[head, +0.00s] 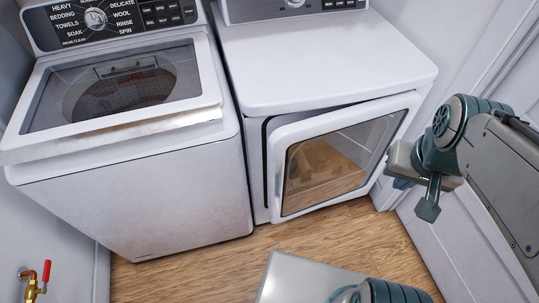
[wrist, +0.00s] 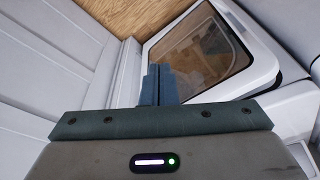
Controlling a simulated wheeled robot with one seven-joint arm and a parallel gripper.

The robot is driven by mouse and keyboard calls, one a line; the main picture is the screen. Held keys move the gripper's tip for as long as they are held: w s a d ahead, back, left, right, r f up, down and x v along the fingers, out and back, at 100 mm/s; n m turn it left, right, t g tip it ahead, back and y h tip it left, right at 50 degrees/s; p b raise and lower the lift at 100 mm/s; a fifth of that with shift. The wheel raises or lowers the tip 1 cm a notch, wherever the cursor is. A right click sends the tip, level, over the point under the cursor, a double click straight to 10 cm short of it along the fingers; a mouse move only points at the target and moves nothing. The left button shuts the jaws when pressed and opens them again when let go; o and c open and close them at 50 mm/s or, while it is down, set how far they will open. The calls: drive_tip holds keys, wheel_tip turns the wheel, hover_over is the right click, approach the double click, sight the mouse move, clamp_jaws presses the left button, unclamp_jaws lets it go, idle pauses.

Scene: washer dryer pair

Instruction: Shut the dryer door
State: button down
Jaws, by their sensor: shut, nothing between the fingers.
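The dryer (head: 325,60) is the white machine on the right in the head view. Its door (head: 345,150), a white frame around a tinted window, stands partly open, with a dark gap along its left and top edges. The door also shows in the wrist view (wrist: 262,60), window at upper middle. My gripper (head: 400,182) is at the right of the door in the head view, close to its right edge. In the wrist view its fingers (wrist: 156,84) are together and empty, pointing toward the door's edge. I cannot tell whether they touch the door.
A white top-loading washer (head: 140,185) stands to the left with a glass lid. A panelled white door or wall (head: 445,235) is close on the right. Wood floor (head: 195,250) is clear before the machines. A red-handled brass valve (head: 46,270) is at lower left.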

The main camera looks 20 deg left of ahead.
drive_tip(key=a+f+m+g+y+b, duration=0.4)
drive_tip(key=f+m, duration=0.3)
drive_tip(key=f, duration=0.5)
drive_tip(key=m+t+y+b, duration=0.4)
drive_tip(key=m+y+b, duration=0.95)
drive_tip(key=m, duration=1.65)
hover_over(281, 191)
drive_tip(key=s, duration=0.3)
drive_tip(key=shift+f, duration=14.6)
drive_tip(key=shift+d, duration=0.35)
